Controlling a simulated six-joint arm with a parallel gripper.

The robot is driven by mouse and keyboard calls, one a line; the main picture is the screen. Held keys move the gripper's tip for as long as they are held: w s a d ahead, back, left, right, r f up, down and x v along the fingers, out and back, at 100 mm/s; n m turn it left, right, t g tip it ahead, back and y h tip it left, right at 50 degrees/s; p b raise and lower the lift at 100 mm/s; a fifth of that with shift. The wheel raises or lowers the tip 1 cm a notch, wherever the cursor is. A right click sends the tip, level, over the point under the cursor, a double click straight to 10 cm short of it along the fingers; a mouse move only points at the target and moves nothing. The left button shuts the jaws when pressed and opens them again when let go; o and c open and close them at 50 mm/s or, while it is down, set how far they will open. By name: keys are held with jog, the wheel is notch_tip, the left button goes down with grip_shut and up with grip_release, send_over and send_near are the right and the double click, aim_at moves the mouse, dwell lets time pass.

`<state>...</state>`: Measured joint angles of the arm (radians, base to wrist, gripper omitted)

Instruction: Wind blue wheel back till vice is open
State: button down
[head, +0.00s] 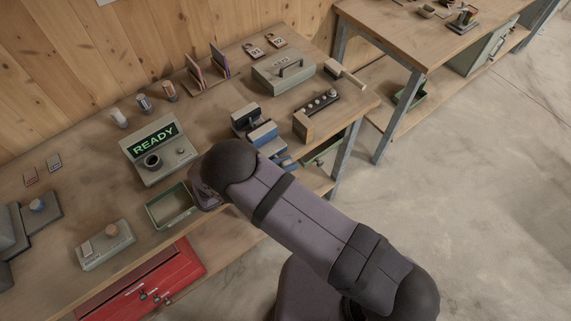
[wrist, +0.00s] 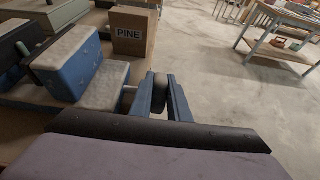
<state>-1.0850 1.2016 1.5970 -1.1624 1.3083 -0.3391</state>
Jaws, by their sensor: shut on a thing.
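The vice (head: 262,133) stands near the front edge of the bench, with blue bodies and grey tops. In the wrist view its blocks (wrist: 104,86) fill the left side; I cannot tell how wide the gap between its jaws is. My gripper (wrist: 163,90) is at the front side of the vice, its two fingers close together around a small dark part. This is where the wheel sits, but the fingers hide most of it and its blue colour does not show clearly. In the head view my arm covers most of the gripper and wheel.
A wooden block marked PINE (wrist: 133,30) stands beyond the vice, next to a dark rack with knobs (head: 318,102). The READY panel (head: 155,145) and an open green tray (head: 172,207) lie to the left. Open floor is at right.

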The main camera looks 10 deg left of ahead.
jog(key=shift+f+t+h+b, duration=0.3)
jog(key=shift+b, duration=0.65)
jog(key=shift+s+r+t+h+b, duration=0.1)
jog(key=shift+r+t+h+b, duration=0.2)
jog(key=shift+b, duration=0.15)
jog(key=c, duration=1.7)
grip_release()
jog(key=shift+a, duration=0.1)
jog(key=shift+b+v, duration=1.6)
jog(key=shift+v, duration=2.05)
